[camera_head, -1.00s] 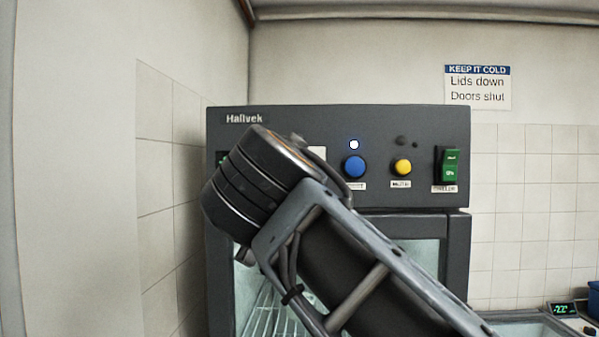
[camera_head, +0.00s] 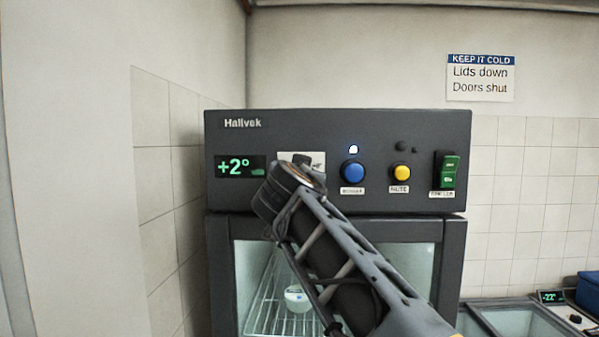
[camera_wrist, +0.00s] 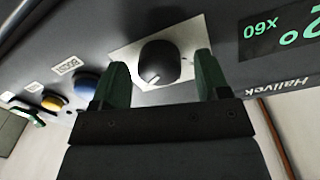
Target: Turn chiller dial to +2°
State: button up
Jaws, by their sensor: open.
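The chiller's dark control panel (camera_head: 340,135) carries a green display (camera_head: 239,167) that reads +2°. The dial (camera_wrist: 160,64) is a dark round knob with a pale pointer mark, on a white plate (camera_wrist: 120,50) in the wrist view. In the head view my arm covers most of the dial, and only part of its plate (camera_head: 288,157) shows. My gripper (camera_wrist: 163,80) is open in the wrist view, with one finger on each side of the dial and a visible gap to it. In the head view the fingers are hidden behind my arm.
Right of the dial are a blue button (camera_head: 353,172), a yellow button (camera_head: 402,172) and a green switch (camera_head: 447,170). A glass door (camera_head: 280,290) is below. A chest freezer (camera_head: 520,318) with a -22 display (camera_head: 551,297) stands at the right.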

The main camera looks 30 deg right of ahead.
jog(key=shift+d, duration=0.1)
jog(key=c, duration=0.9)
jog(key=shift+n+b, duration=0.3)
jog(key=shift+n+t+y, duration=0.25)
jog(key=shift+n, duration=5.75)
jog(key=shift+n+t+y, duration=0.25)
jog(key=shift+n, duration=5.75)
